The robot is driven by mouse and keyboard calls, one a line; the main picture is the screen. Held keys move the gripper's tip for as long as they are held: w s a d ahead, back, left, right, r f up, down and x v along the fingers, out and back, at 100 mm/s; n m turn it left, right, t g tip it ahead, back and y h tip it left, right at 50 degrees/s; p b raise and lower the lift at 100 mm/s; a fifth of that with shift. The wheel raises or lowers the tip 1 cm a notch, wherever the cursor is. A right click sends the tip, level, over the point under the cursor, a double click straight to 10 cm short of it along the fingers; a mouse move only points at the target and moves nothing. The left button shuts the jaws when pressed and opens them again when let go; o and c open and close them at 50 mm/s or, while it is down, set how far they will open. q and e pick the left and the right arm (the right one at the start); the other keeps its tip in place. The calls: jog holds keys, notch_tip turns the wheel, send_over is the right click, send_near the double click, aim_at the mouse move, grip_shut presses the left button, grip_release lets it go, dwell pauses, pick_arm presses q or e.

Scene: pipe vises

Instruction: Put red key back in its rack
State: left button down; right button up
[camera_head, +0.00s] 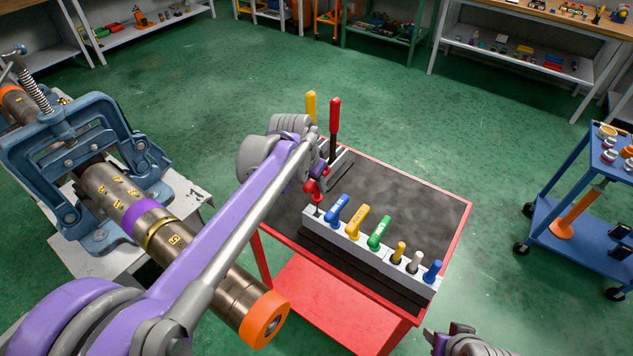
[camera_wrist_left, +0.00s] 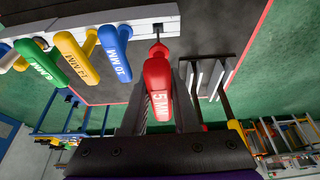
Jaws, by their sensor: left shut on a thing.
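The red key (camera_head: 310,187), marked 5 MM, also shows in the left wrist view (camera_wrist_left: 157,88). My left gripper (camera_head: 319,183) is shut on its handle; its dark fingers stand on both sides of the handle in the left wrist view. The pale grey rack (camera_head: 343,243) stands on the tabletop and also shows in the left wrist view (camera_wrist_left: 95,17). The key is at the rack's left end, with its dark shank at an end hole. I cannot tell how deep the shank sits. My right gripper (camera_head: 463,343) is at the bottom edge, partly cut off.
The rack holds blue (camera_head: 338,207), yellow (camera_head: 357,222) and green (camera_head: 379,233) keys and smaller tools. Behind, tall yellow (camera_head: 311,105) and red (camera_head: 334,113) handles stand near the gripper. The red cart's dark top (camera_head: 430,205) is clear at right. A pipe (camera_head: 190,250) lies left.

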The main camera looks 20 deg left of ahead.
aim_at(307, 186)
pick_arm(q)
jog(key=shift+f+b, duration=2.05)
jog(key=shift+f, duration=1.65)
dwell(2.5)
jog(key=c, duration=0.6)
grip_release()
jog(key=v, duration=1.1)
jog(key=shift+p, duration=0.4)
jog(key=shift+f, duration=0.1)
